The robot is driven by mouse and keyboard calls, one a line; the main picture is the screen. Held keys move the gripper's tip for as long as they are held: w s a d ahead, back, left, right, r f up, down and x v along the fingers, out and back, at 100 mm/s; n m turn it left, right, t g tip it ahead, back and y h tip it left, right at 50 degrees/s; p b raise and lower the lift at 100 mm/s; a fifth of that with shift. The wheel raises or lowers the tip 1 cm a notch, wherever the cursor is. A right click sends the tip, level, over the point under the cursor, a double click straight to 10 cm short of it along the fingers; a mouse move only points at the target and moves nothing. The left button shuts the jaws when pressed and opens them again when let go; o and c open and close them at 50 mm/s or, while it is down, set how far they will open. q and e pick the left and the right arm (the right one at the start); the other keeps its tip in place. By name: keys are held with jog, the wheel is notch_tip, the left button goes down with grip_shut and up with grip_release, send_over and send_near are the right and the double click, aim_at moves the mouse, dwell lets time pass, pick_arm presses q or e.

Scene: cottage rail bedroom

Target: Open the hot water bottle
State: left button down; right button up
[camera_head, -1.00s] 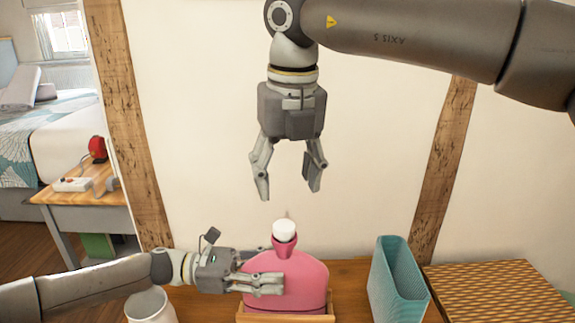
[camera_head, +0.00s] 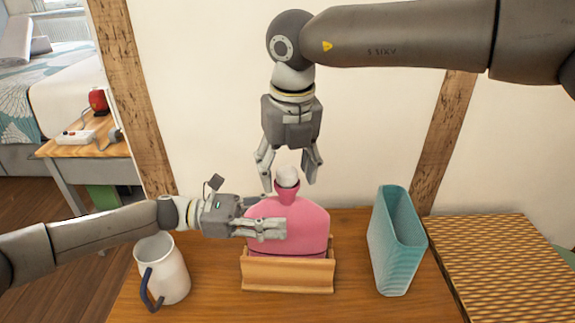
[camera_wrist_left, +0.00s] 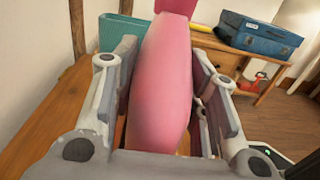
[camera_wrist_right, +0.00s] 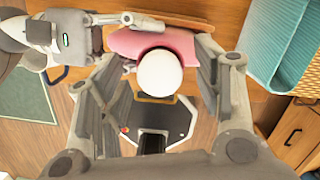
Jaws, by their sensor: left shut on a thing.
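A pink hot water bottle (camera_head: 300,222) stands upright in a wooden holder (camera_head: 288,275) on the table. Its white cap (camera_head: 287,176) sits on top of the neck and also shows in the right wrist view (camera_wrist_right: 160,72). My left gripper (camera_head: 268,226) is shut on the bottle's body from the left side, one finger in front and one behind, as the left wrist view shows with the pink body (camera_wrist_left: 163,85) between the fingers. My right gripper (camera_head: 290,182) points down from above, open, with its fingers apart on either side of the cap. I cannot see them touching it.
A white jug (camera_head: 172,272) with a blue handle stands left of the holder. A teal basket (camera_head: 395,245) stands to the right, with a woven box (camera_head: 500,262) beyond it. A wall (camera_head: 220,100) with timber posts rises behind the table.

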aim_at(288, 171)
jog(key=c, duration=1.2)
jog(key=n, duration=0.4)
jog(key=shift+n+g, duration=0.3)
jog(key=n+y, duration=0.1)
jog(key=n, duration=0.4)
jog(key=shift+r, duration=0.1)
jog(key=shift+r, duration=1.05)
jog(key=shift+r, duration=2)
pick_arm(q)
jog(key=c, duration=0.8)
grip_release()
